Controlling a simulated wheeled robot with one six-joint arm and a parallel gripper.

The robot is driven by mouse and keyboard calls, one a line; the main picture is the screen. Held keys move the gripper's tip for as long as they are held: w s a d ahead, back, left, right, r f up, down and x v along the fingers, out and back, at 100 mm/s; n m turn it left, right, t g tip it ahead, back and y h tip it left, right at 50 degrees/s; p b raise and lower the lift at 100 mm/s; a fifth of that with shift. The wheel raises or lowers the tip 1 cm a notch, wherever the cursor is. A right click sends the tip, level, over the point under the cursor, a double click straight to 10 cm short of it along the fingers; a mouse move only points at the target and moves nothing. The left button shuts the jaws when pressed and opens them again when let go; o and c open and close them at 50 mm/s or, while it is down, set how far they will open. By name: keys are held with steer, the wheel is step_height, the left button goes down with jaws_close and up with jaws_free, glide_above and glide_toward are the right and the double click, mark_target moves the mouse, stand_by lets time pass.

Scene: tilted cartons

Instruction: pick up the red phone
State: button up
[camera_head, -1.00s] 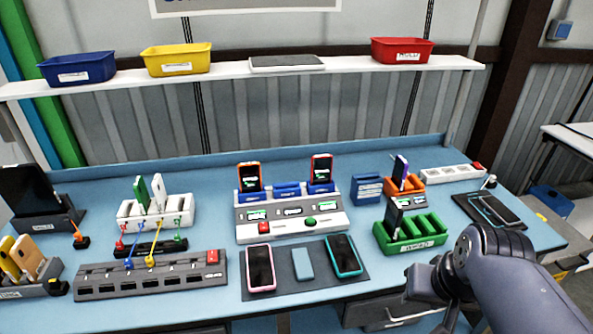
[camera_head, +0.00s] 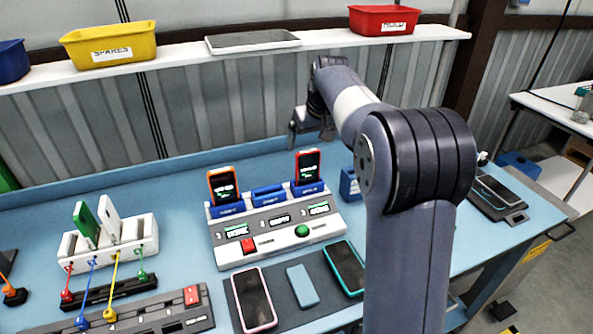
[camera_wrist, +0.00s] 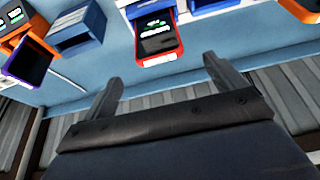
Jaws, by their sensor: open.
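The red phone (camera_head: 307,167) stands upright in the right blue slot of the white charging station (camera_head: 262,257) in the head view. In the wrist view the red phone (camera_wrist: 157,36) shows near the top centre, its dark screen lit with green marks. My gripper (camera_wrist: 162,70) is open and empty, its two fingers spread to either side of the red phone's end in the picture, with a gap to it. In the head view my gripper (camera_head: 305,125) is above and behind the red phone, partly hidden by my arm.
An orange phone (camera_head: 223,184) stands in the station's left slot. A blue holder (camera_wrist: 75,28) and an orange rack (camera_wrist: 22,52) with a purple phone (camera_wrist: 28,62) sit beside the red phone. The shelf (camera_head: 330,42) with bins runs above the bench.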

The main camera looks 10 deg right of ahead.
mark_target(307, 160)
steer(key=x, duration=0.3)
steer(key=p+x, duration=0.1)
steer(key=x, duration=0.2)
steer(key=p+x, duration=0.1)
steer(key=x, duration=0.2)
steer(key=shift+s+f, duration=0.1)
steer(key=shift+f, duration=0.35)
steer(key=c, duration=1.2)
